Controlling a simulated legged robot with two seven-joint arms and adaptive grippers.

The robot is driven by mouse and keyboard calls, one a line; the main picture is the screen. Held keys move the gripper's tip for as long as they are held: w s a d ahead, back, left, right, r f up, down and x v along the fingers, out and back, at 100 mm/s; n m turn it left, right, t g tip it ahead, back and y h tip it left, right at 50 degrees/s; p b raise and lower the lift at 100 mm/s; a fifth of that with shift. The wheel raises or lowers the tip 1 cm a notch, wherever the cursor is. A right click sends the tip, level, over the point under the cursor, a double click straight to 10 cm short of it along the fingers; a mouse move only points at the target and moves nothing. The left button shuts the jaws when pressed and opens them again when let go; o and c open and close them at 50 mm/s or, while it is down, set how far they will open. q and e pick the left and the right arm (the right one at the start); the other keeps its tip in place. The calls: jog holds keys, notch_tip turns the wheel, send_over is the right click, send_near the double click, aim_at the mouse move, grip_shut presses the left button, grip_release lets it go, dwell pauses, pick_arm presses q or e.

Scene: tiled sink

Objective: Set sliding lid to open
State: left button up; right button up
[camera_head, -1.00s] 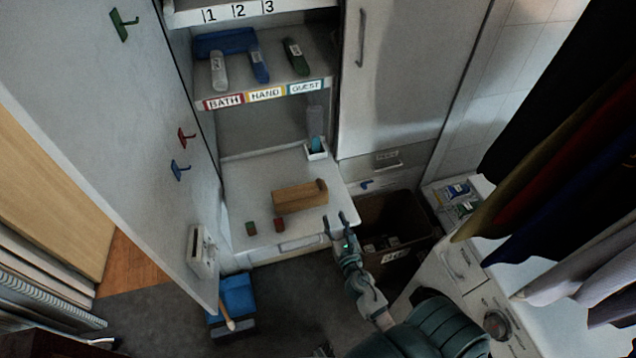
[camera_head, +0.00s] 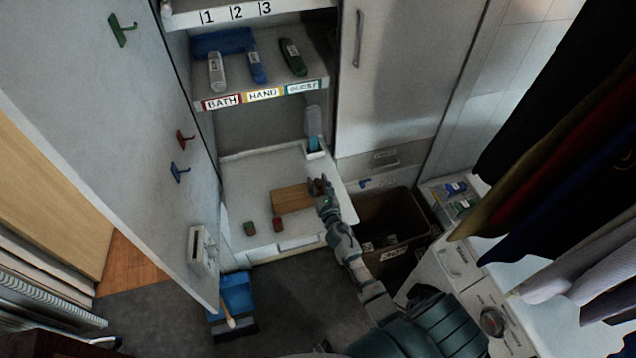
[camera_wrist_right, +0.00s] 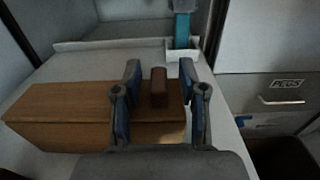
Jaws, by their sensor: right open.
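A wooden box with a flat sliding lid (camera_head: 291,198) lies on the white cabinet shelf; it also shows in the right wrist view (camera_wrist_right: 60,112). A dark brown raised knob (camera_wrist_right: 159,87) stands at the right end of its top. My right gripper (camera_head: 318,185) is open over that end of the box. In the right wrist view the two blue-padded fingers of the gripper (camera_wrist_right: 158,95) stand on either side of the knob, apart from it as far as I can see. The lid looks to cover the box top. My left gripper is not in view.
A brown bin (camera_head: 393,222) is at the right, and the open cabinet door (camera_head: 120,120) at the left.

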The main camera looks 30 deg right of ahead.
aim_at(285, 193)
grip_shut()
jog(key=w+a, duration=0.1)
jog(key=a, duration=0.2)
jog(key=a+b, duration=0.1)
jog(key=a, duration=0.3)
jog(key=w+a, duration=0.1)
jog(key=a, duration=0.2)
jog(key=shift+w+a, duration=0.3)
jog(key=shift+a, duration=0.5)
grip_release()
jog(key=shift+d, duration=0.15)
